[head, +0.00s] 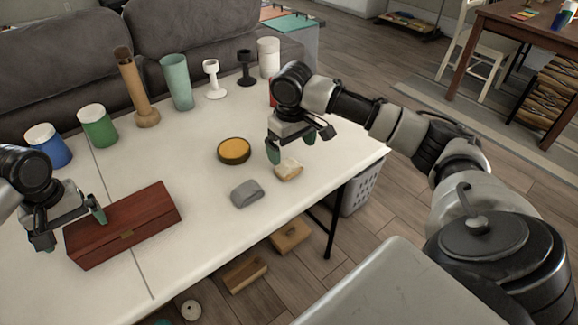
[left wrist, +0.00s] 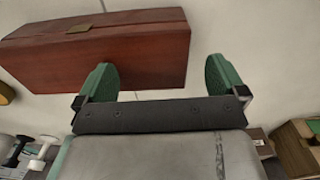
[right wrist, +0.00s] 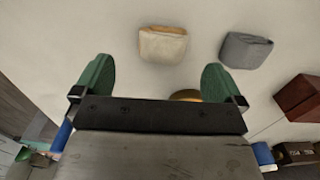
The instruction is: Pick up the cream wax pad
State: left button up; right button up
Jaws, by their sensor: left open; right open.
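The cream wax pad (head: 288,170) is a small cream and tan block lying on the white table near its front right edge. It also shows in the right wrist view (right wrist: 162,44), beyond and between the fingertips. My right gripper (head: 291,148) is open and empty, above and just behind the pad, apart from it. My left gripper (head: 68,229) is open and empty by the red-brown wooden box (head: 125,222). The box also shows ahead of the left fingers in the left wrist view (left wrist: 100,50).
A grey pad (head: 246,194) lies left of the cream pad, with a round yellow-topped tin (head: 234,151) behind. Cups and candle holders, including a teal cup (head: 177,82), stand along the back of the white table (head: 200,235). A perforated basket (head: 359,190) is on the floor.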

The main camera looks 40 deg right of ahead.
aim_at(289, 162)
jog(key=f, duration=0.6)
jog(key=shift+w+a+f, duration=0.2)
jog(key=shift+w+f, duration=0.1)
jog(key=shift+f, duration=0.05)
jog(key=c, duration=1.1)
notch_tip(289, 162, up, 10)
jog(key=shift+r, duration=0.1)
